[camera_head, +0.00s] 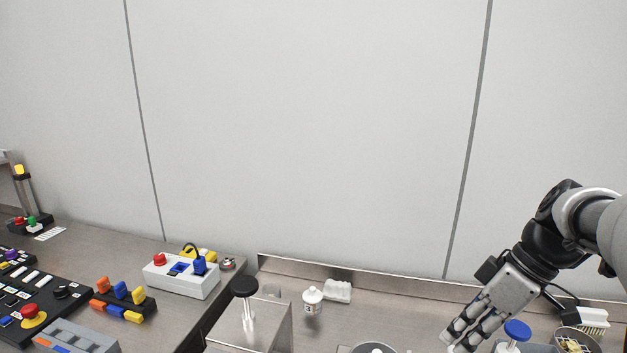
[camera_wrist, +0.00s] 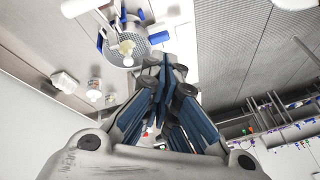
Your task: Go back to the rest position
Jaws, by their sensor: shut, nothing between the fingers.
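My gripper (camera_head: 455,342) is at the lower right of the head view, pointing down and to the left above the steel counter (camera_head: 420,300). Its fingers are shut and empty; they also show in the wrist view (camera_wrist: 166,64), drawn together. Just right of the fingertips in the head view is a blue-capped item (camera_head: 517,331), cut off by the lower edge. In the wrist view a round perforated drum (camera_wrist: 127,48) with blue parts lies past the fingertips, at the upper left. I cannot tell whether the fingertips touch anything.
Control boxes (camera_head: 180,275) fill the left bench. Space above the counter is free.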

